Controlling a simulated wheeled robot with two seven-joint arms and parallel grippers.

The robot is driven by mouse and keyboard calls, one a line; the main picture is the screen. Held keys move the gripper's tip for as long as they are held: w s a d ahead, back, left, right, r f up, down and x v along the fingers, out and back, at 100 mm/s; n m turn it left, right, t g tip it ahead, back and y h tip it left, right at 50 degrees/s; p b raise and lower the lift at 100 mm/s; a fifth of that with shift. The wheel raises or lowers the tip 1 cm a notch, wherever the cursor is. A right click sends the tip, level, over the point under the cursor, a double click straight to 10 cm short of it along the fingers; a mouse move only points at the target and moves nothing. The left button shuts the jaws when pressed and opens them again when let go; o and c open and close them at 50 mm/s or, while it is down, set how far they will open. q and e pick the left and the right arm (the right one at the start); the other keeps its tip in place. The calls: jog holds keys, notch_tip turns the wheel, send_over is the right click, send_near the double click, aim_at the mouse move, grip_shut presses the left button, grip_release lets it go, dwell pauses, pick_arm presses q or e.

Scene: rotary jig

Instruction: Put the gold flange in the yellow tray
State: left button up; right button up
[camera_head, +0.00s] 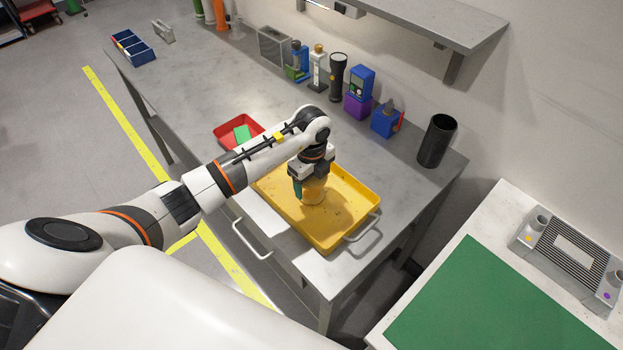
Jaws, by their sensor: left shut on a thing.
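The yellow tray (345,232) lies on the grey workbench, with a handle at each short end. My left gripper (311,190) points down over the inside of the tray. It is shut on the gold flange (315,192), which shows as a round gold-tan piece below the fingers. The gripper's body and fingers hide part of the flange. I cannot tell whether the flange touches the tray's floor. My right gripper is not in view.
A black cylinder (437,141), a flashlight (338,77) and blue devices (361,83) line the bench's back.

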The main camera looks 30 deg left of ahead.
pick_arm(q)
jog(key=shift+f, duration=0.1)
jog(key=o, duration=1)
jog(key=shift+o, duration=0.2)
notch_tip(320, 180, up, 11)
jog(key=b, duration=0.2)
jog(key=shift+b, duration=0.4)
jog(key=shift+r, duration=0.65)
